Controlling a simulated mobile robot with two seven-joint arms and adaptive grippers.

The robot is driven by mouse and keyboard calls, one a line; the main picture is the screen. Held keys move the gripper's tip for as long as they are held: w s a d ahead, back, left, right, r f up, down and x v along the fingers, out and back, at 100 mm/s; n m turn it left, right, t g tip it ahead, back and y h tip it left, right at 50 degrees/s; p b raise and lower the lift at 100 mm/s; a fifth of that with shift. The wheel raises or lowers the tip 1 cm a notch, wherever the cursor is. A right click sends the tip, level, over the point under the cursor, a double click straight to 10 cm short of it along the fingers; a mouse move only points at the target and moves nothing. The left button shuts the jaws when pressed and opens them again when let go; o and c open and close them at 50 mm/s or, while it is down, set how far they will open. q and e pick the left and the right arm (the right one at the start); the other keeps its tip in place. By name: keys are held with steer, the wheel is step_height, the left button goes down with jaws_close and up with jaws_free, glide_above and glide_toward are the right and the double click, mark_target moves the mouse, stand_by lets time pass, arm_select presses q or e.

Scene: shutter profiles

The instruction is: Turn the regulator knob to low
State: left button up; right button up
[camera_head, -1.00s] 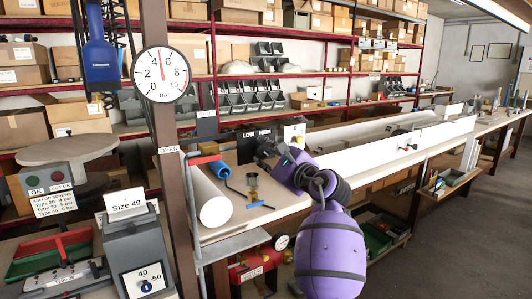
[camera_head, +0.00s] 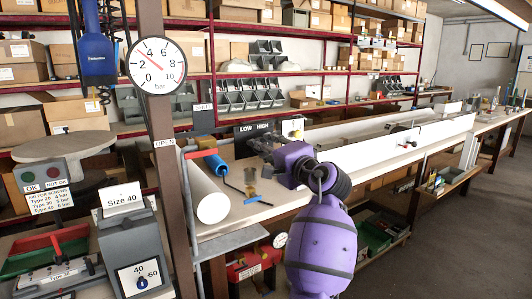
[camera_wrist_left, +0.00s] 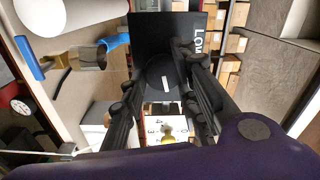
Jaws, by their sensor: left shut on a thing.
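The regulator panel (camera_head: 244,131) is black, with white LOW and HIGH labels, at the back of the workbench. It also shows turned sideways in the left wrist view (camera_wrist_left: 150,25), with the LOW label at its right. The round black knob (camera_wrist_left: 158,72) has a white mark on its face. My left gripper (camera_head: 262,147) reaches the panel from the right and hides the knob in the head view. In the left wrist view, its fingers (camera_wrist_left: 165,80) stand on both sides of the knob and are shut on it. My right gripper is not in view.
A pressure gauge (camera_head: 157,63) on a post has its red needle pointing upper left, near 3. A long white rail (camera_head: 400,150) runs rightward.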

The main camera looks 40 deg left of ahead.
arm_select(q)
steer(key=n+b, duration=0.2)
steer(key=n, duration=0.3)
steer(key=n+b, duration=0.3)
steer(key=n, duration=0.2)
steer(key=n+b, duration=0.2)
steer(key=n, duration=0.3)
steer(key=shift+w+d+r+n, duration=0.1)
steer(key=shift+w+d+n, duration=0.1)
steer(key=shift+w+n, duration=0.15)
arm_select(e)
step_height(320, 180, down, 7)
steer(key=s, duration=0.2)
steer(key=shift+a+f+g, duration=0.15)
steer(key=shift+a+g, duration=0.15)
arm_select(q)
steer(key=shift+r+b, duration=0.2)
steer(key=shift+b, duration=0.1)
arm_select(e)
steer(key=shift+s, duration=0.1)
arm_select(q)
steer(key=o, duration=0.7)
steer(key=shift+o, duration=1.3)
steer(key=shift+w, duration=0.15)
steer(key=shift+a, duration=0.1)
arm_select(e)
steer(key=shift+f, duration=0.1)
